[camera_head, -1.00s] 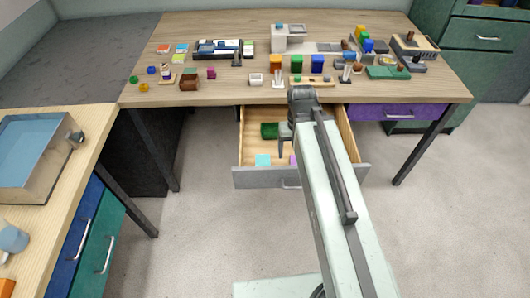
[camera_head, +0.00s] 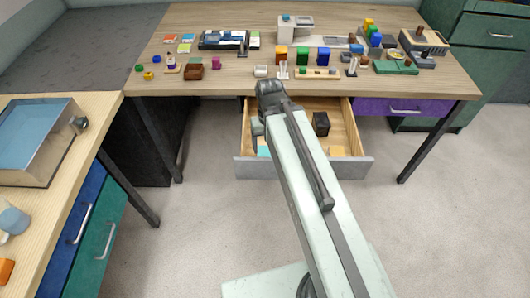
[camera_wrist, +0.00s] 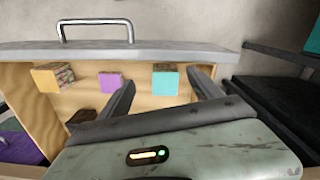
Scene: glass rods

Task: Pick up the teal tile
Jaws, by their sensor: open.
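The teal tile (camera_wrist: 165,80) lies in the open drawer near its front wall, in the wrist view. It appears between the two spread fingers of my gripper (camera_wrist: 161,78), which is open and empty. The fingers seem to be above the tile and not touching it; the exact height is unclear. In the head view a small part of the teal tile (camera_head: 263,152) shows beside my arm, which hides the rest. My gripper (camera_head: 257,129) points down into the left part of the drawer there.
A purple tile (camera_wrist: 110,82) and an orange tile (camera_wrist: 53,78) lie beside the teal one. A dark block (camera_head: 320,123) stands farther back in the drawer. The drawer's front wall (camera_head: 215,168) and side walls surround them. The desk top (camera_head: 210,85) above holds many small objects.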

